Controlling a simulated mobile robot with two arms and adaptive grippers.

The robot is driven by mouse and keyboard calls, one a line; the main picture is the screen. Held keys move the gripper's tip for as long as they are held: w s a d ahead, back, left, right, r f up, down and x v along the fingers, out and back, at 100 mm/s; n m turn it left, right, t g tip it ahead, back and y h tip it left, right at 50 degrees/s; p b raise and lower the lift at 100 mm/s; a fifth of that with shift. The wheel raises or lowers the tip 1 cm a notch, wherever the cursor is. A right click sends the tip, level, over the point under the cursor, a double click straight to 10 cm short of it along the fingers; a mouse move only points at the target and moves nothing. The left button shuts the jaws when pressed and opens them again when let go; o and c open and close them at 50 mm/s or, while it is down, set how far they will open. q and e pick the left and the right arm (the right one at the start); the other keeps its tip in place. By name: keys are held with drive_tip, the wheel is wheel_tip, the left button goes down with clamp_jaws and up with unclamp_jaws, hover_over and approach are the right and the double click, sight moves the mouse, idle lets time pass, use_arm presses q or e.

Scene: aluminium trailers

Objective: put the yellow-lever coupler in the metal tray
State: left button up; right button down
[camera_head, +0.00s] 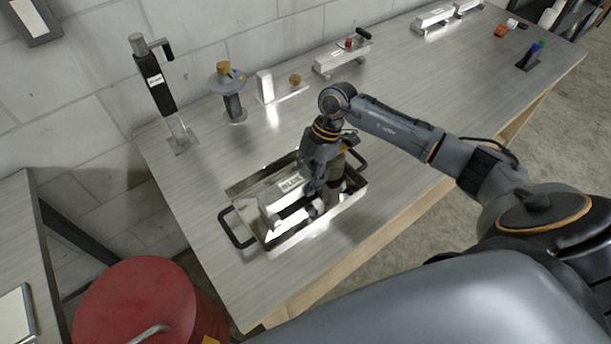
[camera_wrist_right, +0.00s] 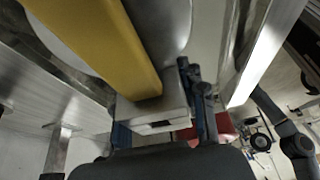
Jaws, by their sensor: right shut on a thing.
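The metal tray (camera_head: 318,226) lies on the workbench with a black handle at each end. My right gripper (camera_head: 318,188) reaches down over the tray and is shut on the yellow-lever coupler (camera_head: 284,192). The coupler's silver, labelled body lies over the tray opening, lengthwise with it. Its yellow lever (camera_wrist_right: 105,45) fills the upper left of the right wrist view, close to the gripper. The gripper hides part of the coupler, and I cannot tell whether it touches the tray floor. My left gripper is not in view.
Behind the tray stand a black-handled jack (camera_head: 155,85), a grey post with a round top (camera_head: 232,95) and a silver bracket (camera_head: 265,86). Another coupler with a red part (camera_head: 340,60) lies farther back. A red drum (camera_head: 135,305) stands at the front left.

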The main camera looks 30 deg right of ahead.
drive_tip(key=c, duration=0.8)
unclamp_jaws()
drive_tip(key=shift+f, duration=0.1)
drive_tip(key=shift+o, duration=0.2)
drive_tip(key=b+v, duration=0.2)
drive_tip(key=v, duration=1)
